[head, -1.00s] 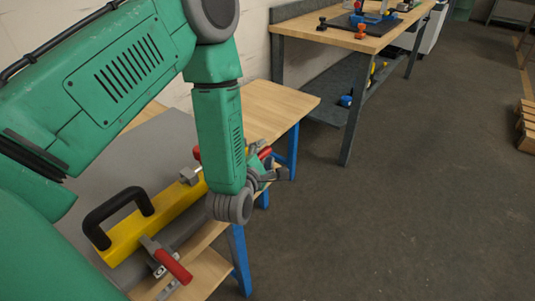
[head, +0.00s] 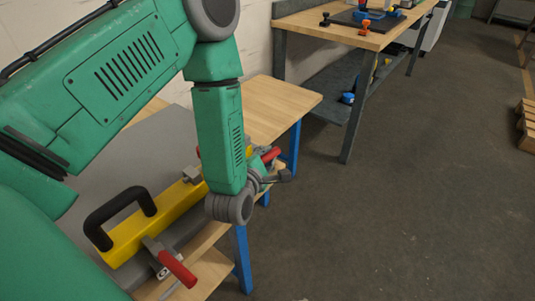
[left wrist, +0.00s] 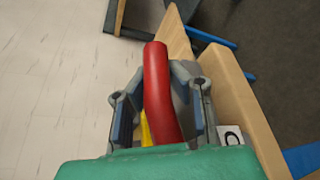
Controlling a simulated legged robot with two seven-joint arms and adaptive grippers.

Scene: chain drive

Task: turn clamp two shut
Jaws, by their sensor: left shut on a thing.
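A red clamp handle (left wrist: 156,90) stands between the fingers of my left gripper (left wrist: 160,82) in the left wrist view, and the gripper is shut on it. In the head view, this red handle (head: 271,155) shows partly beside my left gripper (head: 275,168) at the far end of the yellow bar (head: 160,225). The clamp's body is mostly hidden behind my forearm. A second clamp with a red handle (head: 178,270) sits at the near end of the bar, apart from the gripper. I cannot tell from the pictures which clamp is number two. My right gripper is out of view.
The yellow bar carries a black handle (head: 115,212) and lies on a grey plate on a wooden bench (head: 270,105) with blue legs. Another bench (head: 320,35) with small tools stands farther back.

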